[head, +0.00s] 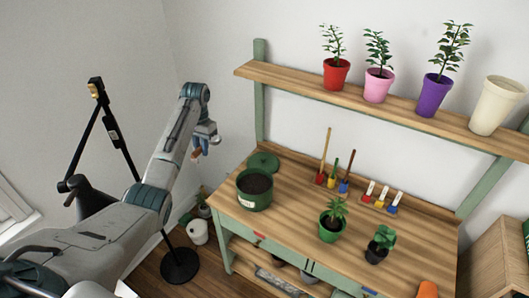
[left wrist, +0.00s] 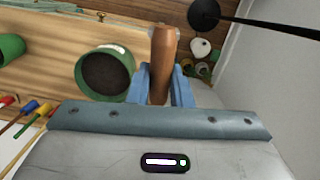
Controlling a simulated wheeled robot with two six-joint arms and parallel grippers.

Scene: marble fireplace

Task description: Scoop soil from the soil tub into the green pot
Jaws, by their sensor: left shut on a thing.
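The dark green soil tub (head: 254,203) stands at the left end of the wooden bench, with dark soil (head: 255,182) inside. It also shows in the left wrist view (left wrist: 105,50). The green pot (head: 331,235) stands right of it and holds a leafy plant. My left gripper (head: 203,146) is left of the bench, up and away from the tub. Its blue fingers (left wrist: 161,86) are shut on a brown wooden handle (left wrist: 162,60); the tool's working end is not clear to see. My right gripper is out of view.
Small tools stand in racks (head: 380,203) along the bench back. A dark pot with a plant (head: 376,254) is at the right. Coloured pots line the shelf (head: 400,112) above. A black lamp stand (head: 181,266) stands on the left floor.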

